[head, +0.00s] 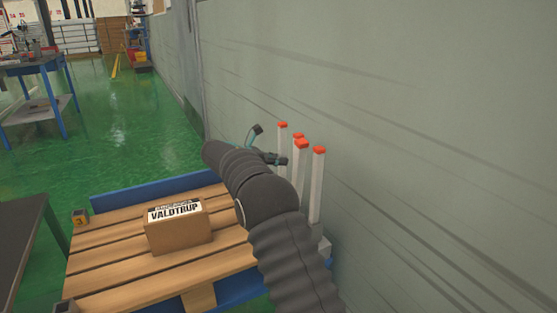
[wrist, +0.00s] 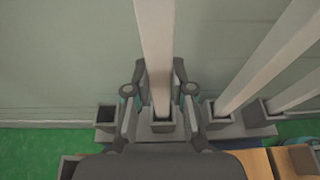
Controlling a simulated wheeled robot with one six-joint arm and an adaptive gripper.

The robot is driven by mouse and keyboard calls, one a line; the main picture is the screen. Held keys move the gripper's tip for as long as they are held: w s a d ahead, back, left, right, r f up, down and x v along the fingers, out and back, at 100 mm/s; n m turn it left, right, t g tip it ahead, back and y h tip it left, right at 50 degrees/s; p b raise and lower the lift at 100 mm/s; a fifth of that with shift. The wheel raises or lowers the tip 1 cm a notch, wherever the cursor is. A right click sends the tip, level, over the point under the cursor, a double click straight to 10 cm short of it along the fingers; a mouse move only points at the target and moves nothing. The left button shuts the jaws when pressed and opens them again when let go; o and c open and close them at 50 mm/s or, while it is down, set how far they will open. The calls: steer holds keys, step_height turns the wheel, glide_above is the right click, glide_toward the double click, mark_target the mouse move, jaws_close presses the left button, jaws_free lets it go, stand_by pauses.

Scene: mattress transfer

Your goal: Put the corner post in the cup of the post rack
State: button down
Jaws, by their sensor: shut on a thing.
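The corner post (wrist: 157,50) is a pale square bar. In the head view, the far post with an orange top (head: 283,142) appears to be this one. My gripper (wrist: 160,88) is shut on it, one finger on each side, and the post stands about upright. Its lower end appears inside the mouth of a dark square cup (wrist: 163,127) of the grey post rack (wrist: 236,131). I cannot tell whether it rests on the cup's bottom. In the head view my gripper (head: 275,158) is partly hidden behind my dark sleeved arm.
More posts (wrist: 262,65) stand in rack cups to the right. An empty cup (wrist: 107,114) lies to the left. The wall (head: 430,130) is close behind. A slatted pallet (head: 110,255) with a cardboard box (head: 178,230) lies beside the rack.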

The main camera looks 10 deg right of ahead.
steer(key=c, duration=1)
jaws_free()
steer(key=p+v, duration=0.1)
steer(key=v, duration=1.1)
steer(key=shift+r, duration=0.2)
